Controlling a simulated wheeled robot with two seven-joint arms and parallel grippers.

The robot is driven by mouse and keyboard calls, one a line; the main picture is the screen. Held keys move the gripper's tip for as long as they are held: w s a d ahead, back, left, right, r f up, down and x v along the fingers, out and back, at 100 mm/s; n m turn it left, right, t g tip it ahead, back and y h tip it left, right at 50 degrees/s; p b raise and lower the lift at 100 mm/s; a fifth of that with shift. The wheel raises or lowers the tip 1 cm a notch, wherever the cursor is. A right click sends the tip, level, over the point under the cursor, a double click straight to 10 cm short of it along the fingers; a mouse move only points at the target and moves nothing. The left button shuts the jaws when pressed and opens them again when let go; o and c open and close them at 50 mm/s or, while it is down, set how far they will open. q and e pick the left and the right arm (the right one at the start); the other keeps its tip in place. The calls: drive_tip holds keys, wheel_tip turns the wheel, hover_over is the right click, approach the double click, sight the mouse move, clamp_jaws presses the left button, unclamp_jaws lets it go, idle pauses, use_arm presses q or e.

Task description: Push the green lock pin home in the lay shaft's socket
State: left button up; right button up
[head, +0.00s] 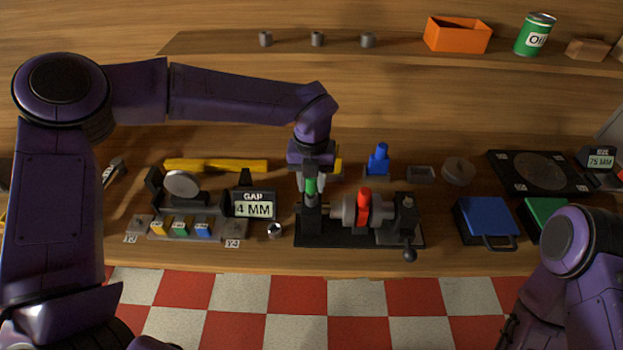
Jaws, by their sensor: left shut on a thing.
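My left gripper (311,182) points down over the left end of a black fixture (290,240) on the bench. It is shut on the green lock pin (311,187), which shows upright between the fingers. The pin is directly above the dark left post (311,215) of the fixture. The pin's lower end and the socket are hard to make out, so I cannot tell how deep it sits. A grey shaft with a drum (347,211) and a red part (364,201) lies across the fixture. Part of my right arm shows at lower right; its gripper is not visible.
A gauge display reading 4 MM (254,206) stands just left of the fixture, with a small metal nut (274,230) before it. A blue part (379,160) stands behind. A blue case (486,220) is to the right. A yellow bar (215,165) lies at back left.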

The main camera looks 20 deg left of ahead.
use_arm(q)
drive_tip(key=shift+f+b, duration=0.55)
drive_tip(key=shift+f, duration=0.4)
drive_tip(key=shift+s+r, duration=0.1)
drive_tip(key=o, duration=1)
drive_tip(key=shift+o, duration=0.5)
wheel_tip(320, 180, up, 10)
drive_tip(key=shift+r+b, duration=0.2)
drive_tip(key=shift+b, duration=0.75)
